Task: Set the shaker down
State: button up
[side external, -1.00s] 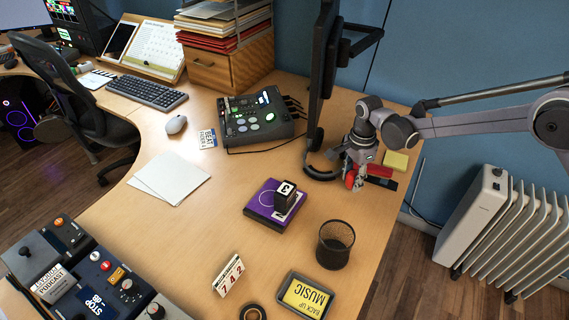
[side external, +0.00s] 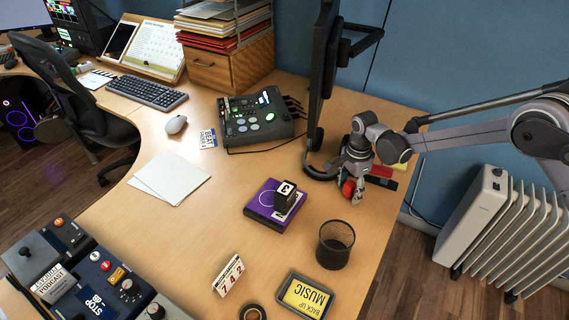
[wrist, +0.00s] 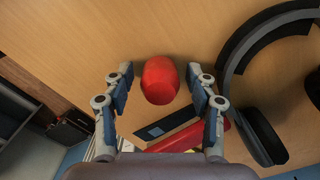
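The shaker is a red egg-shaped piece (wrist: 160,80), seen between the fingertips of my gripper (wrist: 160,75) in the wrist view. Bare wood shows between it and the finger on each side, so the fingers are open around it and not visibly touching it. In the side view the shaker (side external: 348,188) is just under my gripper (side external: 354,182), low at the desk's right part. It seems to be at desk level, but its contact with the surface is hidden.
A red object with a dark panel (side external: 386,182) lies just right of my gripper. Black headphones (side external: 320,172) are close on the left, by the monitor (side external: 322,80). A mesh cup (side external: 336,245) and a purple box (side external: 270,212) stand nearer the camera. Wood between is clear.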

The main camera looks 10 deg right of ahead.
aim_at(352, 184)
jog(key=shift+r, duration=0.1)
jog(key=r, duration=1.1)
jog(key=shift+s+d, duration=0.1)
jog(key=shift+d, duration=0.1)
jog(key=s+d+r+n+t, duration=0.3)
jog(key=s+d+r+n, duration=0.45)
jog(key=s+r, duration=0.5)
jog(key=s+d+n+t, duration=0.2)
jog(key=s+d+n, duration=0.1)
jog(key=s, duration=0.3)
jog(key=s+d+n+t, duration=0.2)
jog(key=s+d+n, duration=0.1)
jog(key=s+n, duration=0.2)
jog(key=shift+s+d+r, duration=0.25)
jog(key=shift+s+r, duration=0.1)
jog(key=shift+s, duration=0.6)
jog(key=shift+o, duration=0.7)
jog(key=shift+s+f+n, duration=0.15)
jog(key=shift+s+n, duration=0.05)
jog(key=shift+n, duration=0.05)
jog(key=shift+w, duration=0.1)
